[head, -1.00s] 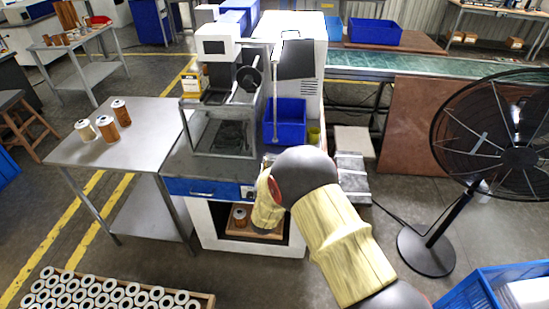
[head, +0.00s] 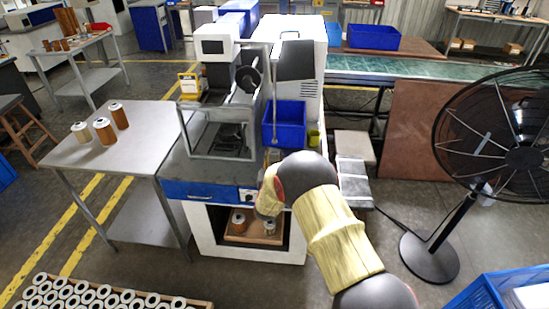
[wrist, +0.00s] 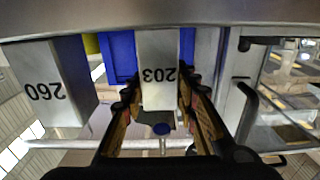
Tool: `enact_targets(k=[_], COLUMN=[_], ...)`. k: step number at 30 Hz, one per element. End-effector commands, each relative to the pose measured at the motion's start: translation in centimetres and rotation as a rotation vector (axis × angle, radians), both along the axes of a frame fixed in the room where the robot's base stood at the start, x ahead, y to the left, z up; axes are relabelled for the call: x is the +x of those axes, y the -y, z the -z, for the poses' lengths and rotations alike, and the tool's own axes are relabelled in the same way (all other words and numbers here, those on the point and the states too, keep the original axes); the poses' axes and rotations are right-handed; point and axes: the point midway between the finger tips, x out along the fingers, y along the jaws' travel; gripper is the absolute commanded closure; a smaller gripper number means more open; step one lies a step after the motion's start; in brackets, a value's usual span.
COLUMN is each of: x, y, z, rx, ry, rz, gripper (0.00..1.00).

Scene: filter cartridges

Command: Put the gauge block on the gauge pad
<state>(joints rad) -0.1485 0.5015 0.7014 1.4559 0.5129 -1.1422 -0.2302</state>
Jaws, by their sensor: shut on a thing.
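In the wrist view a pale metal block marked 203 (wrist: 158,75) sits between the two fingers of my gripper (wrist: 160,92). The fingers are closed against its sides, and the number reads upside down. A second, similar block marked 260 (wrist: 52,85) stands apart at the left of the wrist view. In the head view my arm hides the gripper and the held block. I cannot identify the gauge pad in either view.
A blue bin (head: 284,124) stands on the bench beside the machine; blue also shows behind the held block (wrist: 120,55). A metal frame (wrist: 240,85) is close on the wrist view's right. Below the bench, an open cabinet holds a wooden tray (head: 252,240) with two cartridges. A fan (head: 510,150) stands right.

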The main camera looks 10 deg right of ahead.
Motion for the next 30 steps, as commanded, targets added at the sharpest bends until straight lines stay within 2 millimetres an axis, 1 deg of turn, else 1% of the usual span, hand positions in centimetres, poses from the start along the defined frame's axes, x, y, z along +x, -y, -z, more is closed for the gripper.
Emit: enact_targets(k=[2,7,8,16,17,25,28,30], x=[0.05,0.03,-0.02,-0.02,-0.02,-0.02,-0.02,-0.71], y=[-0.02,-0.01,-0.01,-0.01,-0.01,0.00,-0.01,-0.28], z=[-0.25,0.23,0.29,0.22,0.22,0.18,-0.18,-0.15], rx=[0.000,0.000,0.000,0.000,0.000,0.000,0.000,0.001], ry=[0.003,0.003,0.000,0.000,0.000,0.000,0.000,-0.002], rz=[0.000,0.000,0.000,0.000,0.000,0.000,0.000,-0.001], gripper=[1.00,1.00,0.69,0.54,0.52,0.52,0.52,0.52])
